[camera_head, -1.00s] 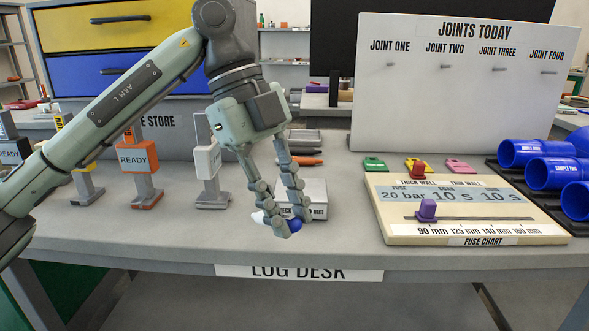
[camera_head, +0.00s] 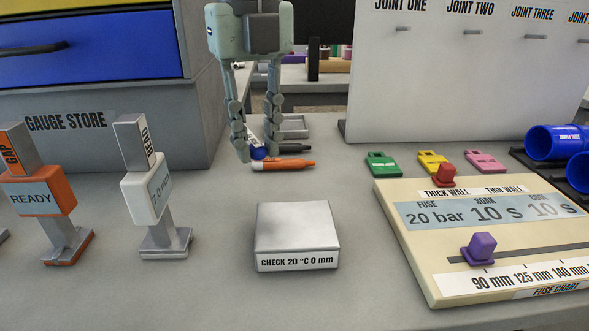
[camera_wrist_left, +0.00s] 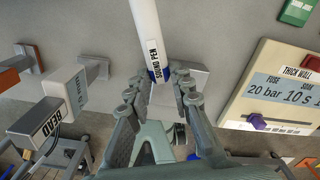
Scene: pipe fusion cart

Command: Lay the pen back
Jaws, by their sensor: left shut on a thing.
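My left gripper (camera_head: 256,150) is shut on a white pen with a blue end (camera_head: 258,153), low over the desk. In the left wrist view the white pen (camera_wrist_left: 148,38) sticks out from between the fingertips of the left gripper (camera_wrist_left: 160,76), with a label partly readable as "PEN". An orange pen (camera_head: 284,164) lies right beside the fingertips, and a black pen (camera_head: 294,148) lies just behind it. A grey tray (camera_head: 295,128) shows behind the pens, partly hidden by a finger. I cannot tell whether the held pen touches the desk. My right gripper is not in view.
A metal check block (camera_head: 297,230) stands in front of the pens. Gauges, one orange (camera_head: 40,195) and one white (camera_head: 146,190), stand at left. Coloured tags (camera_head: 433,162) and the fuse chart board (camera_head: 490,235) are at right.

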